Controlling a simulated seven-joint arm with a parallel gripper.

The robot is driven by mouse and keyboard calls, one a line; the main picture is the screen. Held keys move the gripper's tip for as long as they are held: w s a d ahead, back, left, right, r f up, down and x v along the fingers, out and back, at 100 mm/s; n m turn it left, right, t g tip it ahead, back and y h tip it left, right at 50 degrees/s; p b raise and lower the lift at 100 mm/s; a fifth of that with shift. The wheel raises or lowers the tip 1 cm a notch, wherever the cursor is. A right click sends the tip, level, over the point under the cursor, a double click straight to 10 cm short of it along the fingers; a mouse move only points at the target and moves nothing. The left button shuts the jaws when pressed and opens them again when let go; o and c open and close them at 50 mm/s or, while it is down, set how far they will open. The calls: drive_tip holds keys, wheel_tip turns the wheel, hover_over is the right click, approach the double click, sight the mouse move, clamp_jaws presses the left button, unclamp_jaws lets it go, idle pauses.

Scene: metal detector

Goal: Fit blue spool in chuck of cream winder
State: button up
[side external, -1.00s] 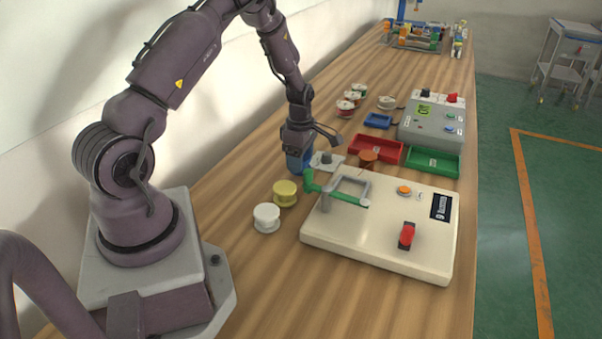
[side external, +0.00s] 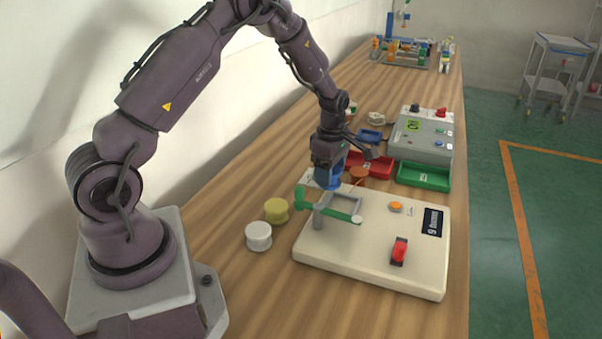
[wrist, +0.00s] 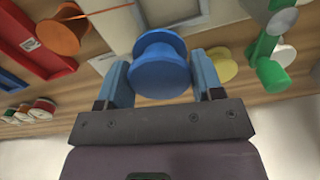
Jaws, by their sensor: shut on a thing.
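My gripper (wrist: 160,88) is shut on the blue spool (wrist: 160,65), with one blue finger on each side of it in the wrist view. In the side view the blue spool (side external: 328,178) hangs below my gripper (side external: 330,162), above the back left part of the cream winder (side external: 380,258). The winder carries a green arm (side external: 340,214), a grey frame, an orange button (side external: 395,206) and a red switch (side external: 399,250). The chuck is hidden behind the spool and gripper in the side view, and I cannot make it out in the wrist view.
A yellow spool (side external: 276,210) and a white spool (side external: 258,236) stand left of the winder. An orange spool (side external: 359,175) is close to the right of my gripper. Red (side external: 378,168) and green (side external: 424,177) trays and a grey box (side external: 422,137) lie behind.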

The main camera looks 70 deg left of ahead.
drive_tip(key=w+d+r+n, duration=0.1)
drive_tip(key=d+r+n, duration=0.1)
drive_tip(key=d, duration=0.2)
drive_tip(key=shift+w+d+f, duration=0.1)
drive_tip(key=shift+f, duration=1.05)
drive_tip(key=shift+w+d+f, duration=0.1)
drive_tip(key=shift+f, duration=1)
drive_tip(key=shift+f, duration=0.8)
drive_tip(key=o, duration=1.1)
wheel_tip(320, 180, up, 8)
drive_tip(key=shift+f, duration=0.2)
idle(0.5)
drive_tip(key=shift+m, duration=0.3)
